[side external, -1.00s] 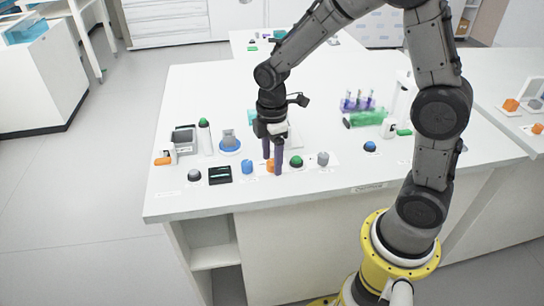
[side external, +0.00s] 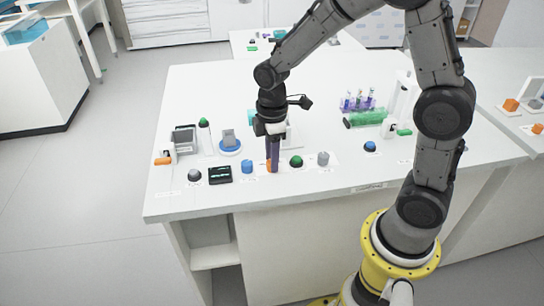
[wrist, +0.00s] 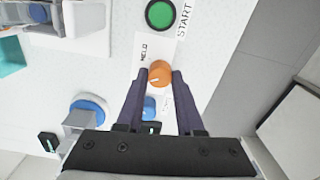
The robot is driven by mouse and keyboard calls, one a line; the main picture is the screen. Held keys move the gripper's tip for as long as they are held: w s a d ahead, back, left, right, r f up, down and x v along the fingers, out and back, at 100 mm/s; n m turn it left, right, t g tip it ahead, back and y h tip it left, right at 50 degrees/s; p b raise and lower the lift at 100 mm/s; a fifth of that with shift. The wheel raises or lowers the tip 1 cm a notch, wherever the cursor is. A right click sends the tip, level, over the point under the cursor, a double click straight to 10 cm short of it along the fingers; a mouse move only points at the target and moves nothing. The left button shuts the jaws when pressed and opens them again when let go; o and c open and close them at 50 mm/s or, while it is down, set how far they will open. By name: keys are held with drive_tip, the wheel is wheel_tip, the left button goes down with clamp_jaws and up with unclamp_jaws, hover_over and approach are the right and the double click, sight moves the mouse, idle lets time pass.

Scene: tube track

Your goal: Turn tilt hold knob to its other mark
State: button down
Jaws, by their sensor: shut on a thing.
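An orange round knob (wrist: 159,74) sits on a white label plate; a pale pointer line shows on its face. Lettering that seems to read "HELD" lies beside it in the wrist view, with a second, unreadable label on its other side. My gripper (wrist: 156,76) points down with its two dark purple fingers on opposite sides of the knob, shut on it. In the side external view my gripper (side external: 272,170) stands at the front row of controls, its fingers hiding most of the orange knob (side external: 268,166).
A green button (wrist: 160,15) marked START and a blue knob (wrist: 149,107) flank the orange knob. A dark display box (side external: 220,175), a grey knob (side external: 323,158) and a grey button (side external: 194,175) share the front row.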

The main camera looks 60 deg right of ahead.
drive_tip(key=m, duration=0.6)
drive_tip(key=shift+r, duration=0.1)
drive_tip(key=m, duration=0.6)
idle(0.5)
drive_tip(key=c, duration=0.5)
unclamp_jaws()
drive_tip(key=shift+c, duration=0.2)
wheel_tip(320, 180, up, 14)
